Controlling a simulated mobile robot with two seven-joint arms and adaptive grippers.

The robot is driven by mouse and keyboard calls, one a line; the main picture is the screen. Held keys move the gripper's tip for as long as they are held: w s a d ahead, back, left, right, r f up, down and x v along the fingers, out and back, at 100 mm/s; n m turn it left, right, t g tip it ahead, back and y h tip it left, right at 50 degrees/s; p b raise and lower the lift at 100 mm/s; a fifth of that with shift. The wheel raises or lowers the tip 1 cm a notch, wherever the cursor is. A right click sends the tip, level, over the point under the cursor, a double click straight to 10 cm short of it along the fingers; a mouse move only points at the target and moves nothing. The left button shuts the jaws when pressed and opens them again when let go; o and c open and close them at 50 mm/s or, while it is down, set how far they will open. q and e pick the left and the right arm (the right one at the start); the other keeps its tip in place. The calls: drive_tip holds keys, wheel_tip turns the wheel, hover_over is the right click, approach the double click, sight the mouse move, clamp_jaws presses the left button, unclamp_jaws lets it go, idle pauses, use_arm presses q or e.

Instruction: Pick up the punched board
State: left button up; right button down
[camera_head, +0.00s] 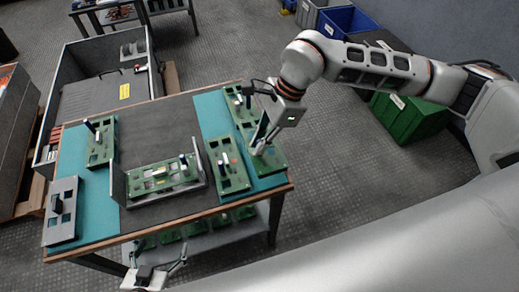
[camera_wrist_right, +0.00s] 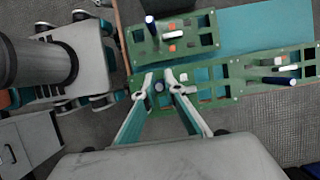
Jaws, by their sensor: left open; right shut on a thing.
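Several green boards with rectangular cut-outs lie on the table. The long punched board (camera_head: 270,162) lies along the table's right side and also shows in the wrist view (camera_wrist_right: 235,92). My right gripper (camera_head: 258,150) is over its near end. In the wrist view my right gripper's fingertips (camera_wrist_right: 161,87) are closed around a small dark post (camera_wrist_right: 159,87) at that end. Whether the board is lifted cannot be told. My left gripper (camera_head: 158,262) is open and empty, low in front of the table.
A shorter green board (camera_head: 228,168) lies close beside the long one. Another sits in a grey holder (camera_head: 119,188) at the table's middle. A green board (camera_head: 101,148) and a grey plate (camera_head: 62,220) lie at the left. A green crate (camera_head: 405,118) stands at the right.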

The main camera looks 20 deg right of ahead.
wheel_tip(320, 180, up, 15)
drive_tip(key=shift+r, duration=0.2)
drive_tip(key=shift+s, duration=0.1)
idle(0.5)
